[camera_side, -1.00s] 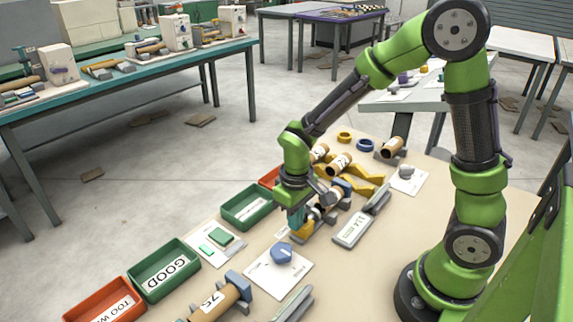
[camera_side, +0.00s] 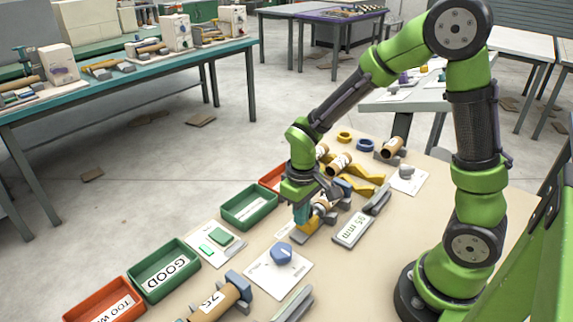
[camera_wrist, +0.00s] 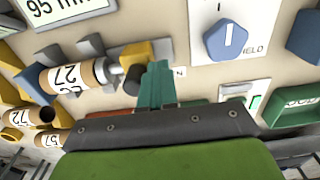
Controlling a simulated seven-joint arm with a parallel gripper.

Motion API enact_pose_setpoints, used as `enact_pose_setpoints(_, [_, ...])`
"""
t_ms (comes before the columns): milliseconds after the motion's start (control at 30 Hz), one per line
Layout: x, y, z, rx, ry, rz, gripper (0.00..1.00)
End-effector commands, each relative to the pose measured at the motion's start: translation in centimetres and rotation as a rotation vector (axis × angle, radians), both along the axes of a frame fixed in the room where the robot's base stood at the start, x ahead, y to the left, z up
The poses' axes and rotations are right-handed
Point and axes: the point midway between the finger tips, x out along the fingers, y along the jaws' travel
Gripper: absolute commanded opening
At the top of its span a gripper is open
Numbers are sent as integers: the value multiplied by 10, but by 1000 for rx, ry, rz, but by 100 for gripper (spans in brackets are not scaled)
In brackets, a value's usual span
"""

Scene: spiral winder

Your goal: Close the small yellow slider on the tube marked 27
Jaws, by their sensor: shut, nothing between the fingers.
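The cardboard tube marked 27 (camera_wrist: 72,78) lies in grey supports at the left of the wrist view. A small yellow slider (camera_wrist: 138,52) stands just off the tube's right end, with a dark rounded part on its near side. A grey stub shows between slider and tube end. My gripper (camera_wrist: 156,75) is shut and empty, its teal fingers close to the right of the slider's dark part; I cannot tell whether they touch. In the side view my gripper (camera_side: 301,214) is low over the yellow piece, hiding most of the slider and part of the tube.
Tubes marked 72 (camera_wrist: 30,117) and 57 (camera_wrist: 38,138) lie beside it. A blue knob (camera_side: 281,254) on a white plate stands near my gripper. A display reading 95 mm (camera_side: 353,229) is to the right. Green bins (camera_side: 164,268) and red bins (camera_side: 105,302) line the table's left edge.

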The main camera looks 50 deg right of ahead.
Motion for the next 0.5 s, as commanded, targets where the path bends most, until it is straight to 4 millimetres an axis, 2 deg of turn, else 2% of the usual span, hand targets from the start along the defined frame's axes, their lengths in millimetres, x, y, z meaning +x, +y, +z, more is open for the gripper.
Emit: enact_pose_setpoints(500, [0, -11, 0, -1, -2, -1, 0])
